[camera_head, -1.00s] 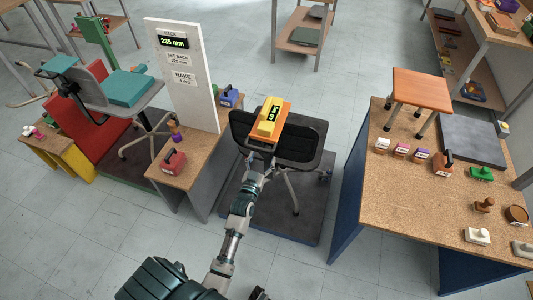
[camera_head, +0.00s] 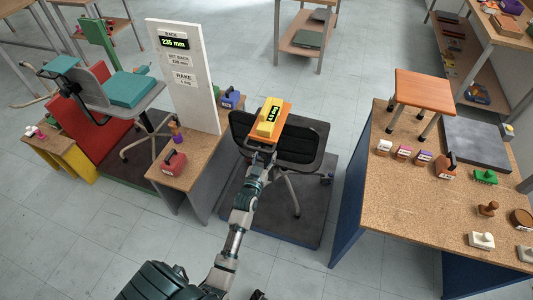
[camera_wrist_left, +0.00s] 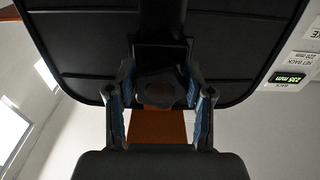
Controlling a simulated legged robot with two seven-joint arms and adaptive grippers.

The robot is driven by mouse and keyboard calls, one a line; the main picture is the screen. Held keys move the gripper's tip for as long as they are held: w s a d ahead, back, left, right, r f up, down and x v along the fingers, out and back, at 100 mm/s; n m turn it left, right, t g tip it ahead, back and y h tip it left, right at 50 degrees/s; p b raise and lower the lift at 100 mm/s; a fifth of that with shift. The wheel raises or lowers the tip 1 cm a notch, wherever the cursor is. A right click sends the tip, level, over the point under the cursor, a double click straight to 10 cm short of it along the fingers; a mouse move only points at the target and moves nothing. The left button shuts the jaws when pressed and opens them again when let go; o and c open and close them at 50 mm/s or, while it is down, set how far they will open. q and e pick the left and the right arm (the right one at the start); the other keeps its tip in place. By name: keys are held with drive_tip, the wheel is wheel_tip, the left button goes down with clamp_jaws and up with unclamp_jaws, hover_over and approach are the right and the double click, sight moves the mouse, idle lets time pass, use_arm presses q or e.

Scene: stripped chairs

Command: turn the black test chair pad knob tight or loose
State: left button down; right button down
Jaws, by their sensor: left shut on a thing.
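The black test chair (camera_head: 298,155) stands on a dark mat. An orange block with a yellow gauge (camera_head: 270,117) is seen over its back pad. My left gripper (camera_head: 262,152) reaches the chair's backrest from the near side. In the left wrist view, the dark knob (camera_wrist_left: 160,90) sits under the chair's black pad (camera_wrist_left: 80,40), between the two fingers of my left gripper (camera_wrist_left: 160,98). The fingers are shut on the knob, one at each side. The knob's underside is in shadow.
A white board (camera_head: 183,75) reads 235 mm, above a label for back 220 mm. A cork-topped bench (camera_head: 190,162) holds a red weight (camera_head: 174,162) left of the chair. A larger cork table (camera_head: 430,205) with a stool and several small objects stands at the right.

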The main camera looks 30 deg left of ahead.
use_arm(q)
drive_tip(key=shift+r, duration=0.2)
drive_tip(key=m+p, duration=0.1)
drive_tip(key=m, duration=0.1)
drive_tip(key=shift+a+r+m+p, duration=0.1)
drive_tip(key=shift+r+m+p, duration=0.1)
drive_tip(key=shift+m+p, duration=0.2)
drive_tip(key=shift+m, duration=0.8)
drive_tip(key=shift+a+m+p, duration=0.1)
drive_tip(key=shift+m+p, duration=0.4)
drive_tip(key=shift+m, duration=0.4)
drive_tip(key=shift+f+m, duration=0.15)
drive_tip(key=shift+m, duration=0.75)
